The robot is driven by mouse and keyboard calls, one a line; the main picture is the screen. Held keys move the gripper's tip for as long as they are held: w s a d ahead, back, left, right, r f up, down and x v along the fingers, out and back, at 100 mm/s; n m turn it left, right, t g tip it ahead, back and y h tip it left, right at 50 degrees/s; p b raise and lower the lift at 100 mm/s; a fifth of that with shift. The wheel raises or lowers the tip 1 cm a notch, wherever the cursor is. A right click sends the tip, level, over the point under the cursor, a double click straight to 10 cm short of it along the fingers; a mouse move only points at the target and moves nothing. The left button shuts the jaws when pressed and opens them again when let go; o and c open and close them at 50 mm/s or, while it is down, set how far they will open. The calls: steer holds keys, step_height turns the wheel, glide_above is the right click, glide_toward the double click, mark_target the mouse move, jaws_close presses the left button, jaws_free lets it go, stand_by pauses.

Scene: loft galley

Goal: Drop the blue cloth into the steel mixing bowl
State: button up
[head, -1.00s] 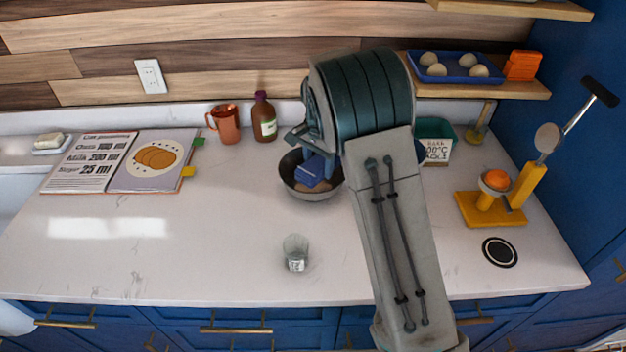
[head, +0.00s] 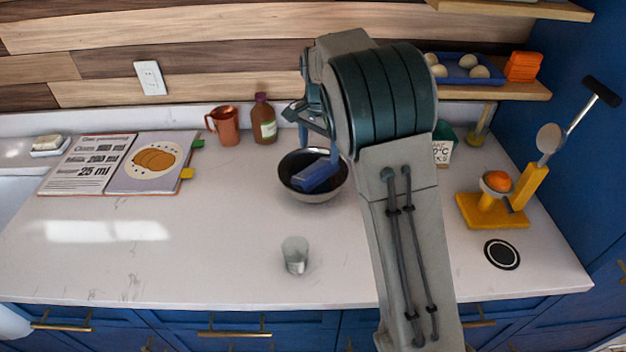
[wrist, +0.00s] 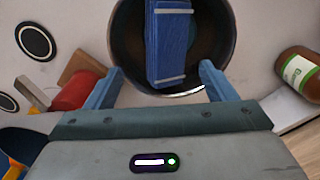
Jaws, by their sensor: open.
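The steel mixing bowl (head: 312,197) stands on the counter, dark inside. It also shows in the wrist view (wrist: 216,40). The blue cloth (head: 318,176) is a folded, block-like bundle lying tilted inside the bowl. In the wrist view the cloth (wrist: 168,45) has pale bands across it, and its far end is cut off by the frame. My gripper (head: 319,143) is just above the bowl, with its fingers spread apart and empty. In the wrist view the fingertips (wrist: 161,72) are on either side of the cloth's near end, clear of it.
A glass (head: 295,255) stands in front of the bowl. A copper mug (head: 226,126) and a brown bottle (head: 264,120) stand behind it to the left. An open cookbook (head: 120,163) lies further left. A yellow stand (head: 492,209) is at right. The front left counter is clear.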

step_height(320, 180, up, 8)
steer(key=shift+f+b, duration=0.25)
steer(key=shift+b, duration=0.05)
steer(key=s+d+r+n+t+y, duration=0.1)
steer(key=s+d+r+n, duration=0.1)
steer(key=s+d, duration=0.45)
steer(key=s+d+r+n+t, duration=0.1)
steer(key=s+d+r+n, duration=0.15)
steer(key=s, duration=0.65)
steer(key=s+d+f+n, duration=0.1)
steer(key=s+f+n, duration=0.1)
steer(key=s, duration=0.5)
steer(key=s+d+f+n+t+h, duration=0.1)
steer(key=s+f, duration=0.3)
steer(key=s, duration=0.4)
steer(key=shift+s+d+f+n+t, duration=0.15)
steer(key=shift+d+f+n+t, duration=0.15)
steer(key=shift+d+n, duration=0.3)
